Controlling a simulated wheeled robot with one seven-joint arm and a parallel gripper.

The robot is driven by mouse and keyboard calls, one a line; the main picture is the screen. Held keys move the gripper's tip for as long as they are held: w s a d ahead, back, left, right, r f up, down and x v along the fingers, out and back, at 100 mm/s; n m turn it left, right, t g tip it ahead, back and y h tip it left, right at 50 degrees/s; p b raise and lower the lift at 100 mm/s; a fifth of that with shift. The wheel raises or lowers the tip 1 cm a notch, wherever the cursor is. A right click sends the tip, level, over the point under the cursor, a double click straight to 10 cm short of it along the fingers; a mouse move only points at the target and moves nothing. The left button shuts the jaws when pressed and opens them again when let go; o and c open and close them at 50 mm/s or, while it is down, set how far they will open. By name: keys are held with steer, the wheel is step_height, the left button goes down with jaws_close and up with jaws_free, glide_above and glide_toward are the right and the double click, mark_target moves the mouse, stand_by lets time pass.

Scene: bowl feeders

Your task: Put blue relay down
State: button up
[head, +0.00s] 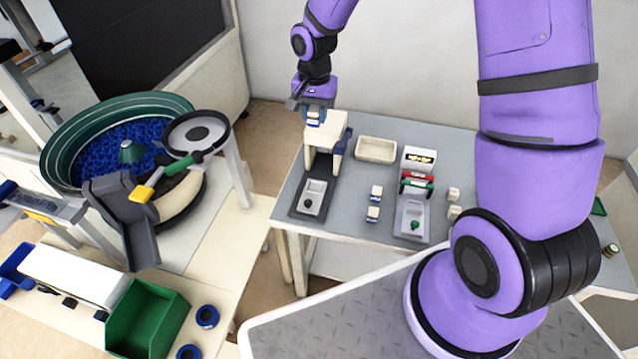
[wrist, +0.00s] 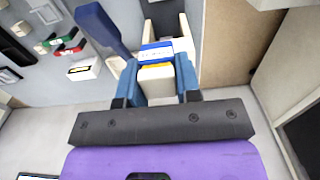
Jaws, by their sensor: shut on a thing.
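My gripper (head: 314,108) is shut on the blue relay (head: 313,119), at the top of a white press-like stand (head: 318,133) on the grey table. In the wrist view the blue relay (wrist: 156,73) sits between the two blue-grey fingers, with a pale body, a thin yellow strip and a blue and white face. I cannot tell whether the relay touches the stand.
A blue lever (wrist: 100,28) rises close beside the gripper in the wrist view. A cream tray (head: 376,149), a white box (head: 418,158), red and green pieces (head: 416,184) and a grey device with a green knob (head: 412,220) stand to the right. Bare tabletop lies between them.

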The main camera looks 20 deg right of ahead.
mark_target(316, 186)
step_height(316, 186, down, 24)
steer(key=shift+r, duration=0.1)
stand_by(0.8)
